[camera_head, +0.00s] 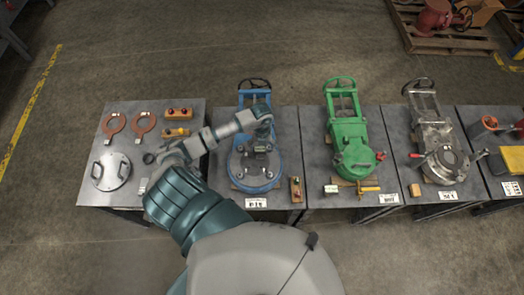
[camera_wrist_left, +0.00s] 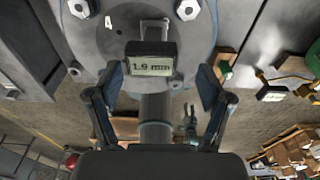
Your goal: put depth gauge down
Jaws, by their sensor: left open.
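The gauge is not clear in the head view.
The left table (camera_head: 142,194) holds orange rings (camera_head: 144,125), a round plate with handles (camera_head: 111,171) and small wooden blocks. A green valve (camera_head: 352,150) and a grey valve (camera_head: 440,150) are on tables to the right. A pallet (camera_head: 450,42) stands behind on the floor.

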